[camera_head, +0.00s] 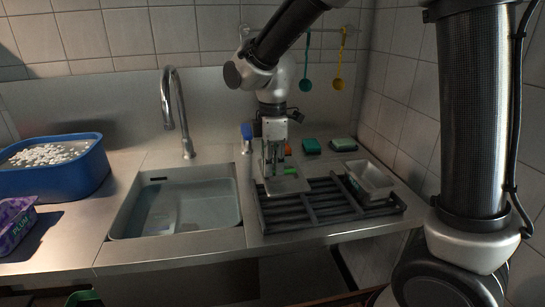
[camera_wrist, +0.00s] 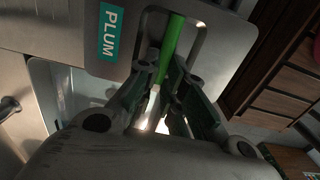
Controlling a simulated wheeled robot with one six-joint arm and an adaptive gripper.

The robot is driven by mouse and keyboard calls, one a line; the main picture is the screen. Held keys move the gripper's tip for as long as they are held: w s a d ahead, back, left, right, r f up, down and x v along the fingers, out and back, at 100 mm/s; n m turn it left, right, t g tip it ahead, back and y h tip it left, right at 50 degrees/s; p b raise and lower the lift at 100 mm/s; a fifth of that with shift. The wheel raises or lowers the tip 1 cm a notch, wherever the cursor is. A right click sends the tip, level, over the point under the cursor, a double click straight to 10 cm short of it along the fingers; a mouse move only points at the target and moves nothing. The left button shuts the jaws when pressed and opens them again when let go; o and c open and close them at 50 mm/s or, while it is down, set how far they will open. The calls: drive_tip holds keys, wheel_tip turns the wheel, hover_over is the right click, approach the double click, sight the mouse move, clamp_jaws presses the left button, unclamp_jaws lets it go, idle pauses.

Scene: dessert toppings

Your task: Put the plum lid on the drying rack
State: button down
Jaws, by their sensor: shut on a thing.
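The plum lid (camera_head: 288,185) is a flat grey metal plate. In the wrist view it fills the upper part, with a teal PLUM label (camera_wrist: 112,33) and a green bar (camera_wrist: 173,38) reaching between my fingers. My gripper (camera_head: 273,172) points down and is shut on the lid. The lid is over the back left part of the dark slatted drying rack (camera_head: 315,213); I cannot tell whether it touches the slats. The wrist view (camera_wrist: 165,105) shows my fingers close together, with the exact grip partly hidden.
A grey tub (camera_head: 371,180) occupies the rack's right end. The sink (camera_head: 178,205) and tap (camera_head: 172,105) are left of the rack. Green sponges (camera_head: 343,144) lie behind it. A blue basin (camera_head: 55,168) and a purple PLUM container (camera_head: 15,225) stand far left. The rack's front middle is clear.

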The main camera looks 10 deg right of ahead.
sight(273, 179)
drive_tip(key=shift+f, duration=3.65)
drive_tip(key=c, duration=1.4)
unclamp_jaws()
drive_tip(key=shift+c, duration=0.2)
